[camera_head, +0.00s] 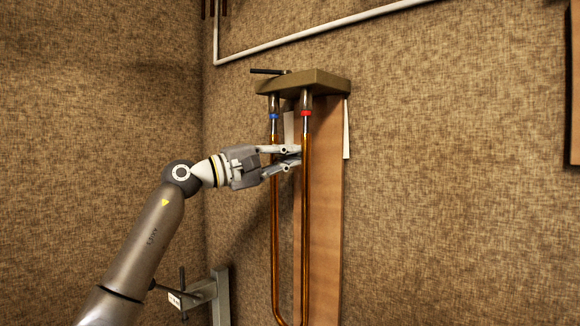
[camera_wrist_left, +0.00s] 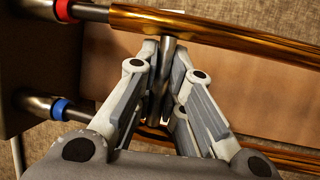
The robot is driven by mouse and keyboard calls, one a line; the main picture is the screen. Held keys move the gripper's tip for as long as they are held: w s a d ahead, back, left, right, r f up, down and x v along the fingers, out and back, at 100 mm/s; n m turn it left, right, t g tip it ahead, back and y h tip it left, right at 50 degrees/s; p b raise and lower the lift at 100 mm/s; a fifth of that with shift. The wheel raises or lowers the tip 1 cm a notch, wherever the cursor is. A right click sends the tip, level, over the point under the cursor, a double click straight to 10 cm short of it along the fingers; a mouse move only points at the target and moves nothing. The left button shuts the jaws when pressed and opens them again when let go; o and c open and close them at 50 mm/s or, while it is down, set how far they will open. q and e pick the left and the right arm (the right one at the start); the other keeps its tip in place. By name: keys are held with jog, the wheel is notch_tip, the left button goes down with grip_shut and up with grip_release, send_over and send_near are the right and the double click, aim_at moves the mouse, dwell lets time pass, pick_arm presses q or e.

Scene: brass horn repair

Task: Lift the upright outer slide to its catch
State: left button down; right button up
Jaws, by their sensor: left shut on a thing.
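The outer slide (camera_head: 306,230) is a long brass U of two tubes, hanging upright with its bend near the bottom edge of the head view. Silver inner tubes run from its top ends up to an olive bracket (camera_head: 318,82); one has a red band (camera_head: 306,113), the other a blue band (camera_head: 274,115). Silver shows between the bands and the brass. My left gripper (camera_head: 295,158) is shut on the slide's grey cross brace (camera_wrist_left: 167,60), between the two tubes; its fingertips partly hide the brace. A dark lever (camera_head: 268,71) sits on top of the bracket. My right gripper is out of view.
A wooden board (camera_head: 326,200) stands behind the slide against the fabric-covered wall. A pale pipe (camera_head: 320,33) runs along the wall above. A grey stand (camera_head: 220,295) is at the lower left, beneath my left arm. The wall right of the board is largely clear.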

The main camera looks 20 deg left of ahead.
pick_arm(q)
notch_tip(320, 180, up, 3)
jog(key=shift+r+p, duration=0.1)
jog(key=shift+p, duration=0.6)
jog(key=shift+r, duration=0.15)
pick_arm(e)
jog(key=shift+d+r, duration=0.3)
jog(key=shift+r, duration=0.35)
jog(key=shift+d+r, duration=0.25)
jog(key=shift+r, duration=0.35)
pick_arm(q)
jog(key=shift+s+a+r, duration=0.1)
jog(key=c, duration=1.5)
grip_release()
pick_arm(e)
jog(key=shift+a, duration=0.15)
pick_arm(q)
jog(key=v, duration=1.1)
jog(key=shift+s+a+f, duration=0.2)
jog(key=shift+s+f, duration=0.05)
jog(key=shift+s, duration=0.05)
